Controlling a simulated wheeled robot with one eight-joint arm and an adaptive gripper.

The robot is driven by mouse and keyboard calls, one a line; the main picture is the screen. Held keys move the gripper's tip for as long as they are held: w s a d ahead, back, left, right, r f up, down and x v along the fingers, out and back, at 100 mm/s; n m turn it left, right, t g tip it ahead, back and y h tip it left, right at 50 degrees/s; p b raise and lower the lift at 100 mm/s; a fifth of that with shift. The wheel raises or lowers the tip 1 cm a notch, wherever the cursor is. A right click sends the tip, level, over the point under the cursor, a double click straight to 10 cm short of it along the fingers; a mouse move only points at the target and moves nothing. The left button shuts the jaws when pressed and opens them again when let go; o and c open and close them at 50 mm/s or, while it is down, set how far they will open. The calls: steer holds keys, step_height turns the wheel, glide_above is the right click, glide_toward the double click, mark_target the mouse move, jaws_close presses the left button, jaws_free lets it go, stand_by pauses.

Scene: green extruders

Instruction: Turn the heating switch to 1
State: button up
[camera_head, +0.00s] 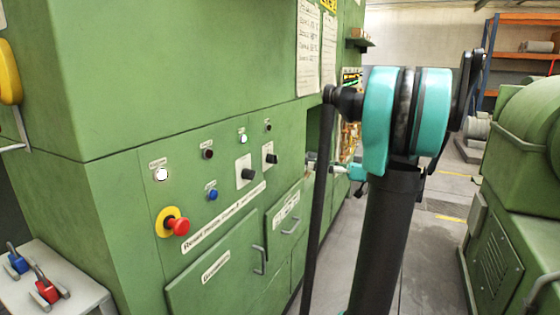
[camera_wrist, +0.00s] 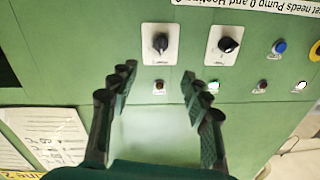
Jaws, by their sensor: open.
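Two black rotary switches on white plates sit on the green panel. One switch is to the right in the head view (camera_head: 271,158) and to the left in the upside-down wrist view (camera_wrist: 160,43). The other (camera_head: 247,174) is at right in the wrist view (camera_wrist: 228,45). I cannot read which is the heating switch. My gripper (camera_wrist: 158,75) is open and empty. In the wrist view its fingertips lie either side of a line below the left switch, apart from it. In the head view my gripper (camera_head: 312,164) is small, right of the panel's switches.
A red emergency button (camera_head: 180,226), a blue button (camera_head: 212,195) and small lamps share the panel. Cabinet doors with handles (camera_head: 260,260) lie below. A green machine (camera_head: 510,220) stands at right, across an open aisle. Paper sheets (camera_head: 308,50) hang above.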

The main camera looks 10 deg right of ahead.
mark_target(273, 159)
steer(key=x, duration=1.4)
steer(key=shift+s, duration=0.1)
jaws_close()
steer(key=shift+m, duration=0.4)
steer(key=m, duration=1.1)
steer(key=shift+f+t, duration=0.15)
steer(key=shift+t, duration=0.25)
steer(key=shift+m, duration=0.4)
